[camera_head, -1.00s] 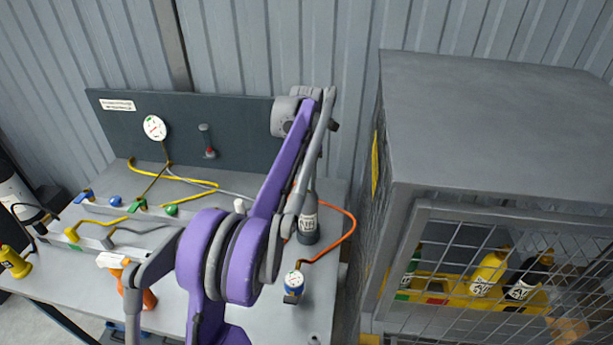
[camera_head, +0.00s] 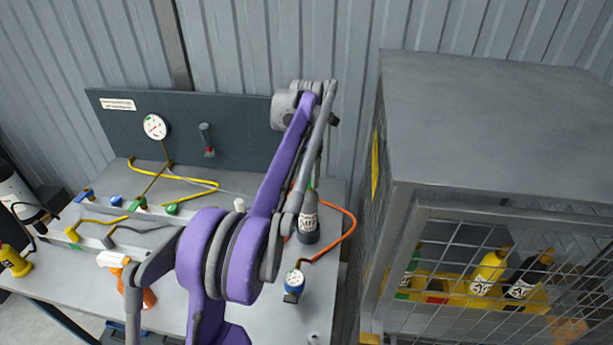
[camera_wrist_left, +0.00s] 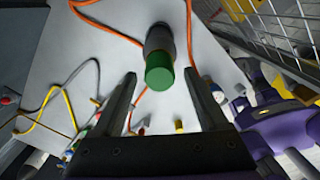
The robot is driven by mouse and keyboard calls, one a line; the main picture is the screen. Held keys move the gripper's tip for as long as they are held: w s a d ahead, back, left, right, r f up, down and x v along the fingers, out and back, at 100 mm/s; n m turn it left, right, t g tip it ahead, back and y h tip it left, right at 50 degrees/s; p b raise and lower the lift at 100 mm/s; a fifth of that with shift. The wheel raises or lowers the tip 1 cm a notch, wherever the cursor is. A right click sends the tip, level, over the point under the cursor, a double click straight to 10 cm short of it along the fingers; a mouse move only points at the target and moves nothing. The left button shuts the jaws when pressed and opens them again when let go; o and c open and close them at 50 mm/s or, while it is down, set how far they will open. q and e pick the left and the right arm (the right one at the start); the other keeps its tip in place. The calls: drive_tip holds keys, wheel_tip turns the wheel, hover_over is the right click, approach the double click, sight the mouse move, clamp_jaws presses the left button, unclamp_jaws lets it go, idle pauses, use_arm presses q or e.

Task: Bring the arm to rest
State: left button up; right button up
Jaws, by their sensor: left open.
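In the head view my purple and grey left arm reaches over the bench and folds down near its back right. Its gripper is hidden there behind the arm links. In the left wrist view the left gripper (camera_wrist_left: 160,76) is open, with two dark fingers apart and nothing held between them. A grey cylinder with a green top (camera_wrist_left: 160,72) stands beyond the fingertips. In the head view it appears as a dark grey labelled bottle (camera_head: 308,222) standing on the bench (camera_head: 250,318). My right gripper is not in view.
An orange hose (camera_head: 345,222) curves beside the bottle to a blue-rimmed gauge (camera_head: 294,280). A spray bottle (camera_head: 149,297) stands at the front. Yellow pipes and valves fill the bench's left. A mesh-fronted cabinet (camera_head: 480,125) with bottles stands close at the right.

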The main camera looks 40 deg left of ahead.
use_arm(q)
wheel_tip(320, 180, up, 9)
drive_tip(key=shift+r+p, duration=0.15)
drive_tip(key=shift+p, duration=0.5)
drive_tip(key=s+d+f+m+t, duration=0.15)
drive_tip(key=s+d+m, duration=0.25)
drive_tip(key=d+m, duration=0.4)
drive_tip(key=s+d+f+m+t, duration=0.1)
drive_tip(key=s+d+f+m, duration=0.25)
drive_tip(key=d+m, duration=0.45)
drive_tip(key=s+d+f+m+t, duration=0.1)
drive_tip(key=s+d+f+m, duration=0.3)
drive_tip(key=s+f+m, duration=0.3)
drive_tip(key=s+d+f+m+t, duration=0.2)
drive_tip(key=s+d+f+m, duration=0.2)
drive_tip(key=s+f+m, duration=0.3)
drive_tip(key=s+m, duration=0.2)
drive_tip(key=m, duration=0.1)
drive_tip(key=shift+d+f, duration=0.25)
drive_tip(key=shift+d, duration=0.1)
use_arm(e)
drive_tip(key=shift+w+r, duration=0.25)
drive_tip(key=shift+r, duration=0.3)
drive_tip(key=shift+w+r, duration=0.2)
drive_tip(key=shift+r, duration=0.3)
